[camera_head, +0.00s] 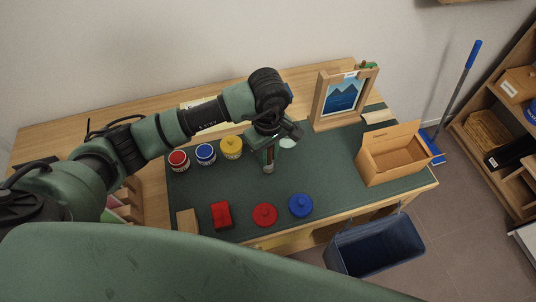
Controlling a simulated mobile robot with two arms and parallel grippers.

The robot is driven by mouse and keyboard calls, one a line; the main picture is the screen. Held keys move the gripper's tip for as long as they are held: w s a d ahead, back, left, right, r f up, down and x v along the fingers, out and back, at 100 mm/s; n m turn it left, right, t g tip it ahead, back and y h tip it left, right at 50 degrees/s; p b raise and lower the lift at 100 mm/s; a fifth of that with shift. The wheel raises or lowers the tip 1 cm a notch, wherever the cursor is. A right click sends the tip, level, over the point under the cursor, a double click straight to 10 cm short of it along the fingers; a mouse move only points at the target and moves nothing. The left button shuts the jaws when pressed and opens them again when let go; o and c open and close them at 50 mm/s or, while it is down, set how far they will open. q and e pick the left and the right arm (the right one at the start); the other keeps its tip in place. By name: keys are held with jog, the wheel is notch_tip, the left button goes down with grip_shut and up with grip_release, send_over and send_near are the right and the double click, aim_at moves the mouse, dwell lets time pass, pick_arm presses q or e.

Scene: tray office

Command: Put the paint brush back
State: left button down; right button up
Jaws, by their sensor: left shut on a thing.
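My left gripper (268,164) hangs over the middle of the dark green mat (330,165), pointing down. It is shut on a thin thing that the fingers largely hide. I take it to be the paint brush, though its shape is not clear at this size. A pale round thing (288,142) sits on the mat just right of and behind the gripper. My right gripper is not in view.
Red (179,161), blue (206,155) and yellow (231,148) paint jars stand left of the gripper. Red (265,215) and blue (301,205) lids and a red block (221,215) lie in front. A framed picture (343,96), open cardboard box (393,158) and dark bin (376,247) are at right.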

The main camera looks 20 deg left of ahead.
pick_arm(q)
jog(key=shift+f, duration=0.65)
jog(key=shift+f, duration=0.1)
jog(key=c, duration=1.3)
grip_release()
jog(key=shift+o, duration=0.2)
